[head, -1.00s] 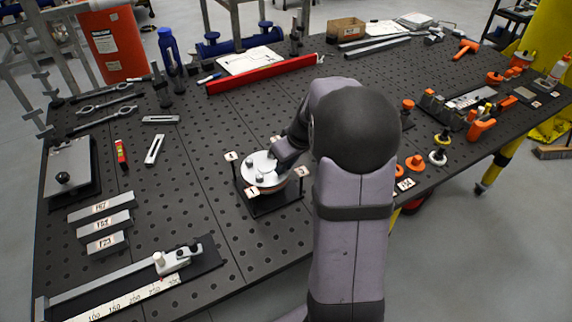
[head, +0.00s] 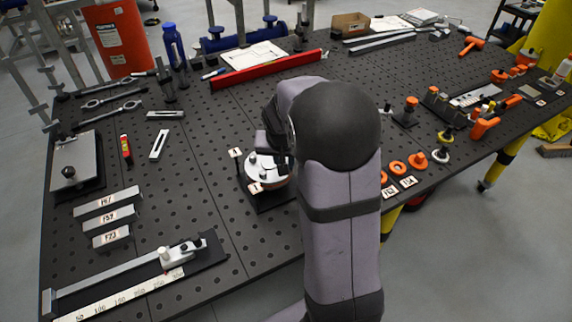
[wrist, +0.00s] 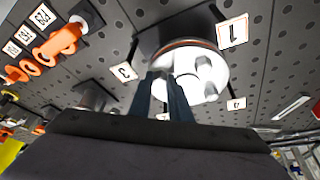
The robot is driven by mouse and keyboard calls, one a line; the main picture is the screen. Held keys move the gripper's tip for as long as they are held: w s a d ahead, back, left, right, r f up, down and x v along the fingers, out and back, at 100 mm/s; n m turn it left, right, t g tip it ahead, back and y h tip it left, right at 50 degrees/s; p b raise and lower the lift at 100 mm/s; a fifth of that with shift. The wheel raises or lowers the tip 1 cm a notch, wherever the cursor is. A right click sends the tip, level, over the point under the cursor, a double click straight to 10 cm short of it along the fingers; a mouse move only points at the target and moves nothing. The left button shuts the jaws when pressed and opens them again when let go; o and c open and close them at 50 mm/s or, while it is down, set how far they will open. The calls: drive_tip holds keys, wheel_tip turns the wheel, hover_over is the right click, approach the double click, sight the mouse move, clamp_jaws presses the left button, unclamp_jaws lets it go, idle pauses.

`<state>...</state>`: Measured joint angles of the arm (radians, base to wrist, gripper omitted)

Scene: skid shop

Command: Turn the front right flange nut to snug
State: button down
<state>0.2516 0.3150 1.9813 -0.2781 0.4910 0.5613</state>
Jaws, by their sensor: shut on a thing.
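The round pale flange (head: 268,174) sits on a dark square base plate (head: 274,199) with small number tags, left of my arm in the head view. In the wrist view the flange (wrist: 216,91) has an orange-brown band at its edge and several pale nuts (wrist: 204,66) on its face. My gripper (wrist: 162,80) has its two dark fingers down at the flange, shut on a flange nut that they mostly hide. In the head view my arm covers the right part of the flange, and the fingertips are hard to make out.
Labelled grey blocks (head: 108,219) and a long caliper (head: 120,276) lie to the left. A red straightedge (head: 270,70) lies behind. Orange rings (head: 398,167) and knobs are at the right edge. Perforated table around the base plate is mostly clear.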

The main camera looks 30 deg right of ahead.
drive_tip(key=m+b, duration=0.2)
drive_tip(key=shift+w+a+f+h+b, duration=0.1)
drive_tip(key=shift+w+a+h+b, duration=0.05)
drive_tip(key=shift+w+h+b, duration=0.2)
drive_tip(key=shift+r+m+g+h+b, duration=0.2)
drive_tip(key=shift+m+g+h+b, duration=0.25)
drive_tip(key=shift+m+b, duration=0.7)
drive_tip(key=shift+r+m, duration=0.15)
drive_tip(key=shift+m, duration=0.1)
drive_tip(key=c, duration=1.7)
unclamp_jaws()
drive_tip(key=shift+o, duration=0.3)
drive_tip(key=shift+s, duration=0.1)
drive_tip(key=shift+a, duration=0.1)
drive_tip(key=p+v, duration=0.4)
drive_tip(key=v, duration=0.3)
drive_tip(key=shift+r, duration=0.4)
